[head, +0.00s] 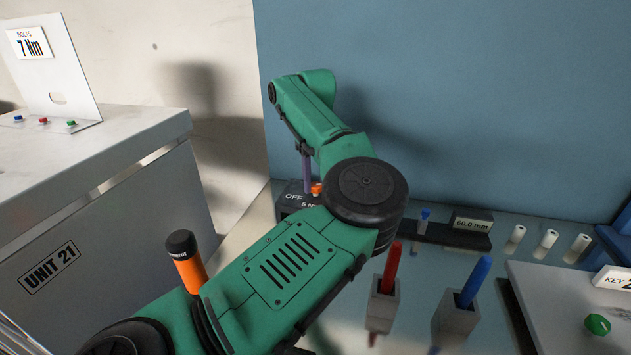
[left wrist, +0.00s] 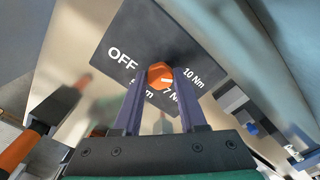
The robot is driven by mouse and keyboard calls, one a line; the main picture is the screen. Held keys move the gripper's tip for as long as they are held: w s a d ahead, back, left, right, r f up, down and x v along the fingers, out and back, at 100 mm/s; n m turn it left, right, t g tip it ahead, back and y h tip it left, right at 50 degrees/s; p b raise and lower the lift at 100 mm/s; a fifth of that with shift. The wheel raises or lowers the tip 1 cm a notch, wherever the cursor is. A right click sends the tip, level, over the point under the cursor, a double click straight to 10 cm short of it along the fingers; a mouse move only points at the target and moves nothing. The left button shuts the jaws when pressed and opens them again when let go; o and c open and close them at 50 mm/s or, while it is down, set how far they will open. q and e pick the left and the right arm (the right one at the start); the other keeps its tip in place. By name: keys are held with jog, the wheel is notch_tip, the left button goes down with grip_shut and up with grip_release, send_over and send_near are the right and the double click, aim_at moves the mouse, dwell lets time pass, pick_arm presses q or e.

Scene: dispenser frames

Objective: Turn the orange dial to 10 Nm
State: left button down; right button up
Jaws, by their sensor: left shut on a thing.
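The orange dial (left wrist: 160,75) sits on a dark plate (left wrist: 150,45) marked OFF, 5 Nm, 7 Nm and 10 Nm. In the head view the dial (head: 316,188) shows just left of my arm's round joint, which hides part of the plate. My left gripper (left wrist: 160,85) is shut on the dial, with one purple finger at each side. A short white mark on the dial's face points right, roughly toward the 10 Nm label; its exact setting is hard to tell. In the head view one finger of my left gripper (head: 307,172) shows beside the dial.
A red-handled tool (head: 393,268) and a blue-handled tool (head: 475,283) stand in holders right of my arm. An orange-and-black handle (head: 188,262) stands at left. A 60.0 mm block (head: 470,225) and white cylinders (head: 549,241) lie behind. A card (head: 34,43) reads BOLTS 7 Nm.

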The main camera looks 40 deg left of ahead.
dwell(0.4)
pick_arm(q)
jog(key=shift+c, duration=2.3)
grip_release()
notch_tip(320, 180, up, 9)
notch_tip(320, 180, up, 6)
jog(key=p, duration=0.2)
send_over(316, 184)
jog(key=shift+s+f, duration=0.15)
